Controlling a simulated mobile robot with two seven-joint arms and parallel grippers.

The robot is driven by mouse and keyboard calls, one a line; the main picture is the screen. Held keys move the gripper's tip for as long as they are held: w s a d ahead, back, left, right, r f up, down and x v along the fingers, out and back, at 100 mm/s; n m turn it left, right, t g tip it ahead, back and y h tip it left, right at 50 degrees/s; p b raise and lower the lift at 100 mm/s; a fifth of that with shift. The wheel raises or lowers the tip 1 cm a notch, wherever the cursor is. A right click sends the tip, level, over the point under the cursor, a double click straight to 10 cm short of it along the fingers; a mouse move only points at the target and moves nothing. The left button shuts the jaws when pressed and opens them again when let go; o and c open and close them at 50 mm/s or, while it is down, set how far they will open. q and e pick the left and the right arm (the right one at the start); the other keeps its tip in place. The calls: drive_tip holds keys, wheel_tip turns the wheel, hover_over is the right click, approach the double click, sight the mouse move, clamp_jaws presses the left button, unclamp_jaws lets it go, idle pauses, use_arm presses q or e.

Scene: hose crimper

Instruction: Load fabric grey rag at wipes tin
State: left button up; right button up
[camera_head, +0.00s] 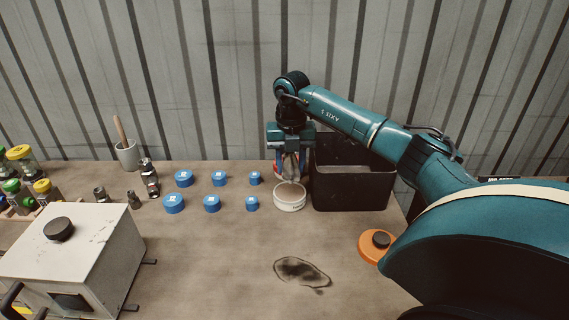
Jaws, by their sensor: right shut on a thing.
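My right gripper (289,168) points down at the back of the bench, directly above a round white tin (290,198). It is shut on a grey rag (291,166), of which a small pale part shows between the fingers. The rag's lower end is at or just above the tin's opening; I cannot tell whether it touches the inside. The tin stands upright on the bench, and its inside is mostly hidden. My left gripper is not in view.
A black bin (352,188) stands just right of the tin. Several blue caps (184,178) sit in rows to the left. A white box (72,250) fills the front left. An orange disc (374,247) lies at right. A dark stain (301,271) marks the otherwise clear bench middle.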

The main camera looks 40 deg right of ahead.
sight(290, 192)
wheel_tip(290, 192, down, 3)
drive_tip(key=shift+f+b, duration=0.15)
drive_tip(key=shift+b, duration=1.1)
drive_tip(key=shift+f+b, duration=0.95)
drive_tip(key=shift+f, duration=0.1)
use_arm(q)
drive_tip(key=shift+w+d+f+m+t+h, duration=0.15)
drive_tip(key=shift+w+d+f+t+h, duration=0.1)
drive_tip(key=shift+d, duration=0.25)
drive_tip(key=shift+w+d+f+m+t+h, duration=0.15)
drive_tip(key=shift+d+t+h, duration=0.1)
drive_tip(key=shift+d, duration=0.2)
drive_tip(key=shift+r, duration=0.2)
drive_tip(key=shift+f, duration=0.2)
use_arm(e)
drive_tip(key=shift+f, duration=0.1)
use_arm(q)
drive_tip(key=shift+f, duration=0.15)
use_arm(e)
drive_tip(key=shift+f, duration=0.25)
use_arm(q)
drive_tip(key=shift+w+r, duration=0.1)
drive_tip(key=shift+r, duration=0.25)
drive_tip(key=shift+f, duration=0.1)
use_arm(e)
drive_tip(key=shift+f, duration=0.1)
